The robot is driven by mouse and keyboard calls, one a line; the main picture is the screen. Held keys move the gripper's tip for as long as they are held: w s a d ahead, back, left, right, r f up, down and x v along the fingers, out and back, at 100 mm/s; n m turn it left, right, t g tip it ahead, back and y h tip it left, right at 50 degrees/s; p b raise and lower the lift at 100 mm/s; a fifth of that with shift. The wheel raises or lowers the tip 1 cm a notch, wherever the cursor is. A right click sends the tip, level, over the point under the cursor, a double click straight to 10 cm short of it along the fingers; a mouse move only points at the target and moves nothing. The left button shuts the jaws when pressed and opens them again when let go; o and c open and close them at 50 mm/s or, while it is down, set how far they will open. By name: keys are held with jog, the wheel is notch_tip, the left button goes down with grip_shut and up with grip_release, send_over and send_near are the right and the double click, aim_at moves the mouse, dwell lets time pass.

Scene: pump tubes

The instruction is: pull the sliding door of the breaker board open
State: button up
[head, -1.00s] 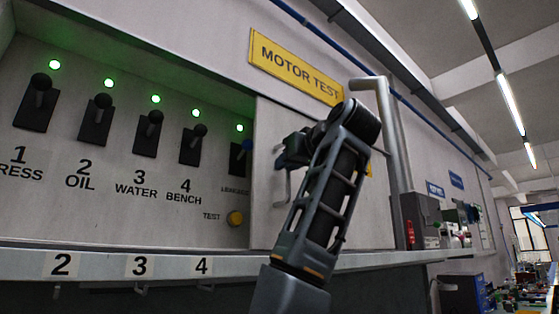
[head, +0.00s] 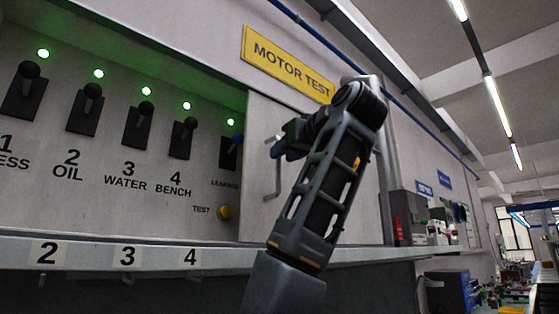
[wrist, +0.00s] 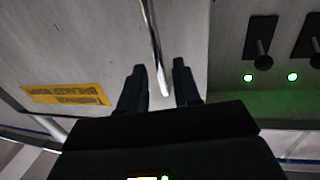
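The breaker board's sliding door (head: 345,205) is a pale grey panel covering the right part of the board; the levers to its left are uncovered. Its metal bar handle (head: 273,180) is near the door's left edge. My gripper (head: 278,147) is at the upper part of the handle. In the wrist view, the handle (wrist: 155,45) runs down into the gap between the two dark fingers of my gripper (wrist: 160,82). The fingers are apart, with visible gaps on both sides of the bar. The arm hides part of the door.
Several black levers (head: 138,125) with green lights stand in the open recess on the left. A ledge (head: 100,253) with number labels runs below. A grey pipe stands to the right, partly behind my arm.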

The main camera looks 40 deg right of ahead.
jog(key=shift+b+v, duration=0.4)
jog(key=shift+v, duration=1.75)
